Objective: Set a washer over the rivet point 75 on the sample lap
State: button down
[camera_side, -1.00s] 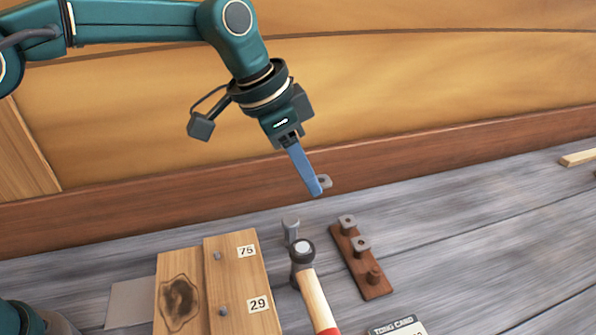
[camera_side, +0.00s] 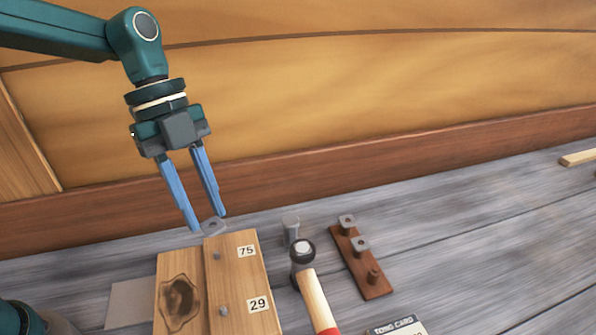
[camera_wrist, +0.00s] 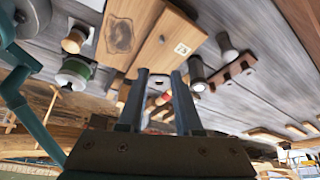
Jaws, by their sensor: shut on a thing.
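The sample lap (camera_side: 238,284) is two overlapped pale boards on the grey planks, with tags 75 and 29. Rivet point 75 (camera_side: 216,256) is a small grey stub left of the 75 tag. Another rivet point (camera_side: 224,311) stands by the 29 tag. My gripper (camera_side: 209,223) is shut on a grey square washer (camera_side: 212,227) with a hole, held between the blue fingertips. The washer appears just beyond the lap's far edge, above rivet point 75 in the picture and apart from it. In the wrist view I cannot make out the washer between my fingers (camera_wrist: 160,73).
A hammer (camera_side: 311,287) and a grey cylinder (camera_side: 291,228) lie between lap and rack. A card (camera_side: 397,327) is at the front.

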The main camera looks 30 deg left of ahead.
aim_at(214, 254)
jog(key=shift+n, duration=0.4)
jog(key=shift+w+a+f, duration=0.1)
jog(key=shift+a+f, duration=0.15)
jog(key=shift+f, duration=0.65)
jog(key=shift+a+f, duration=0.25)
jog(key=shift+f, duration=0.6)
jog(key=shift+w+a+f, duration=0.1)
jog(key=shift+a+f, duration=0.15)
jog(key=shift+f, duration=0.65)
jog(key=shift+f, duration=0.15)
jog(key=shift+f, duration=0.35)
jog(key=shift+f, duration=0.35)
jog(key=c, duration=0.5)
grip_release()
jog(key=shift+r, duration=0.1)
